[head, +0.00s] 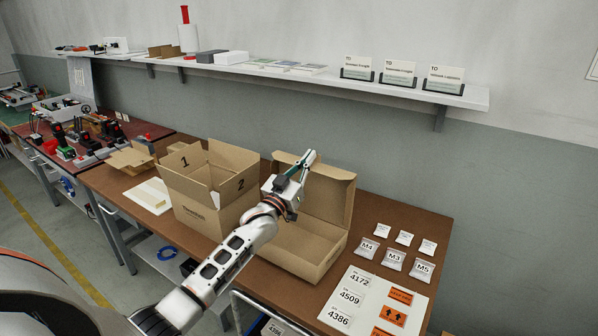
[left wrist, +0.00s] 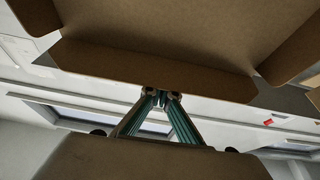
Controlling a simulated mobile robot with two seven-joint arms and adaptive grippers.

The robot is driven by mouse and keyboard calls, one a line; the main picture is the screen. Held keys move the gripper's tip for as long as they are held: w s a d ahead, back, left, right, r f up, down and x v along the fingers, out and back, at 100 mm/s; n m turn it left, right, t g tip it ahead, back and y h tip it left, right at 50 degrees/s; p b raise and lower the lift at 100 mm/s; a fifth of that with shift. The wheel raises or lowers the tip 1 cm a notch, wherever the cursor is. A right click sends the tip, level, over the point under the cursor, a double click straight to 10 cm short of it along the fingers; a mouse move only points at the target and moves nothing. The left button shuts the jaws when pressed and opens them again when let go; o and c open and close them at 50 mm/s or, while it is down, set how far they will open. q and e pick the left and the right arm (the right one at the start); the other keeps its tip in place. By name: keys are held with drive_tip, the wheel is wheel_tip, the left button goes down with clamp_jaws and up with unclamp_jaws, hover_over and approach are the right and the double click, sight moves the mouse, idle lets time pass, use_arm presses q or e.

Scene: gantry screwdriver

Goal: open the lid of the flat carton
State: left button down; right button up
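The flat carton (head: 305,250) is a brown cardboard box on the right half of the bench. Its lid (head: 330,195) stands up at the back, with the inner face and side flaps showing. My left gripper (head: 309,158) is in front of the lid, near its upper edge. In the left wrist view the lid (left wrist: 190,35) fills the top, and the tips of my left gripper (left wrist: 160,93) come together by the edge of its flap. The fingers look shut with nothing visible between them; whether they touch the flap I cannot tell. My right gripper is out of view.
An open taller carton (head: 200,205) marked 1 and 2 stands close to the left. Small labelled bags (head: 393,260) and a white label sheet (head: 365,300) lie to the right. A wall shelf (head: 300,80) with signs runs above the bench.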

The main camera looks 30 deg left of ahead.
use_arm(q)
drive_tip(key=shift+w+d+f, duration=0.1)
drive_tip(key=shift+w+f, duration=0.45)
drive_tip(key=shift+w, duration=0.35)
drive_tip(key=shift+r, duration=0.15)
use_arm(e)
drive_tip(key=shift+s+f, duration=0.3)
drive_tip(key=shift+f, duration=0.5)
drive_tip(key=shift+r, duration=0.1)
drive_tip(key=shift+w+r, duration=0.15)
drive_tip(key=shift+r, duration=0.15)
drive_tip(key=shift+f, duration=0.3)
use_arm(q)
drive_tip(key=shift+s, duration=0.1)
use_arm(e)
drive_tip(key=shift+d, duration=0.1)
